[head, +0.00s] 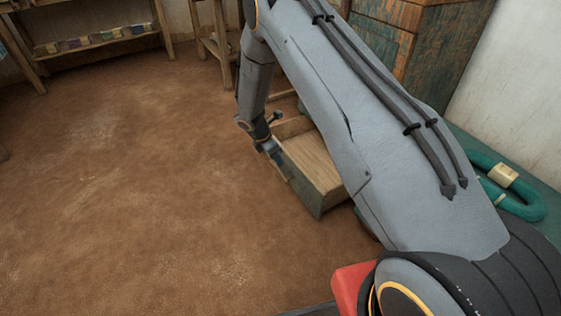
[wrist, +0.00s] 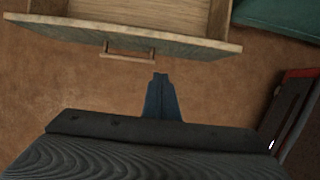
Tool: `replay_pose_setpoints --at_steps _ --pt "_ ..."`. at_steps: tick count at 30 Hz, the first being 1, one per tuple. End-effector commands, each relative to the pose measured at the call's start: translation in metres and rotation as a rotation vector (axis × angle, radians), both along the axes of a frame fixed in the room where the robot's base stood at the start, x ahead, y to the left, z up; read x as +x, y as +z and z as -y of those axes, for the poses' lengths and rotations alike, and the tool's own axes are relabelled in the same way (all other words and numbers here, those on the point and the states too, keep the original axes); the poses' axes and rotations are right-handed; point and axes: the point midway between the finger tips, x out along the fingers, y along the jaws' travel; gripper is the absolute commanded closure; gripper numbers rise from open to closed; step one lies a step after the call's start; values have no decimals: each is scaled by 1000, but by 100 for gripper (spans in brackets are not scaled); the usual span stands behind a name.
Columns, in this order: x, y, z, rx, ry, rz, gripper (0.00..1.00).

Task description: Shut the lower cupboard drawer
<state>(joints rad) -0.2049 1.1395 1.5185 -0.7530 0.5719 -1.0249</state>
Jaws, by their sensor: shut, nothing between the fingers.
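The lower cupboard drawer (head: 308,166) stands pulled out, its pale wooden inside showing and looking empty. Its worn green front also shows in the wrist view (wrist: 190,44), with a wooden bar handle (wrist: 129,52) on it. My gripper (head: 274,157) is beside the drawer front in the head view. In the wrist view my gripper (wrist: 160,76) is shut and empty, with its tips a little apart from the front, to the right of the handle. My arm hides part of the drawer and most of the cupboard's lower part in the head view.
The worn wooden cupboard (head: 400,45) stands at the back right by a pale wall. A low shelf (head: 97,44) with small coloured items is at the far left. The brown earth floor left of the drawer is clear.

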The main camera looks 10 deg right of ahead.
Motion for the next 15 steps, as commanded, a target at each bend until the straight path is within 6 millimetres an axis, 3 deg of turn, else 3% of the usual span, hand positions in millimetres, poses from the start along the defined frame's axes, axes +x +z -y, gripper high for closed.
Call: replay_pose_setpoints --at_steps 12,15 --pt "9 -78 29 1 -4 -1 100" --pt "15 -73 46 2 -6 2 100"
